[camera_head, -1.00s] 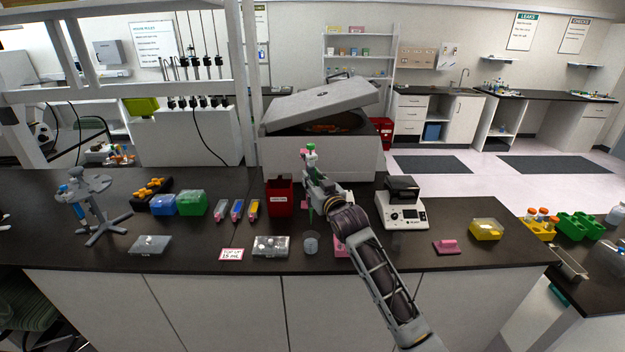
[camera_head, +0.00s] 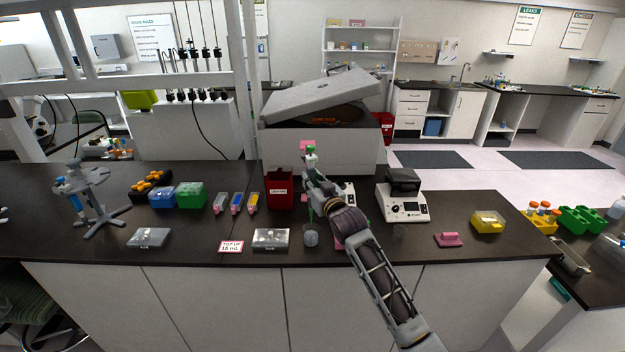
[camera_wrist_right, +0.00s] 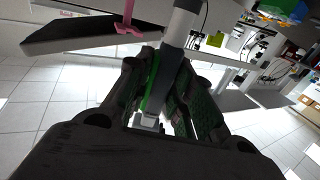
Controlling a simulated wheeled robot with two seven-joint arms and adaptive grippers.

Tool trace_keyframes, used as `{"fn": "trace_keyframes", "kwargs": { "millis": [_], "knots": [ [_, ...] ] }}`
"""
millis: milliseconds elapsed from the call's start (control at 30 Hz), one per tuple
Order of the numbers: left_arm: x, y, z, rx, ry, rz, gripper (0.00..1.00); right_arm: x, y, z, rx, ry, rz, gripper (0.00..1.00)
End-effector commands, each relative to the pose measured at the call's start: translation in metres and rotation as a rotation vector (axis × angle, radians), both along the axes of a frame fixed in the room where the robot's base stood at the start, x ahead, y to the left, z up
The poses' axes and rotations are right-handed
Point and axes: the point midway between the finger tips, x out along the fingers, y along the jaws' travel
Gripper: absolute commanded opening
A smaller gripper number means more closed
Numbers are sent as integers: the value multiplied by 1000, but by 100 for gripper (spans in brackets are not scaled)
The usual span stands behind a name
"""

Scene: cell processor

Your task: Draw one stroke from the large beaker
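My right gripper (camera_head: 314,182) is shut on an upright pipette (camera_head: 310,153) with a green and white top. The pipette also shows between the dark fingers in the right wrist view (camera_wrist_right: 165,82). Its thin green lower end points down at a small clear beaker (camera_head: 311,239) on the front of the dark bench. The lower end is at or just above the beaker's rim; I cannot tell if it is inside. No liquid level can be made out. My left gripper is not in view.
A sign reading "TOP UP 15 mL" (camera_head: 231,246) and a clear-lidded box (camera_head: 271,239) lie left of the beaker. A red container (camera_head: 280,190) stands behind, beside a large open-lidded machine (camera_head: 320,140). A white device (camera_head: 403,203) stands to the right.

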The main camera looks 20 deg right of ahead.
Motion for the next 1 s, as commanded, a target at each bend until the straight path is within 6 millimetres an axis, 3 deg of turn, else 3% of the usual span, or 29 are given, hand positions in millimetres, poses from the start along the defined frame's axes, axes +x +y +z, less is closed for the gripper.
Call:
{"fn": "trace_keyframes", "kwargs": {
  "millis": [1000],
  "knots": [
    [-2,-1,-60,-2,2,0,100,0,0,-67,0,0,0,18]
  ]
}}
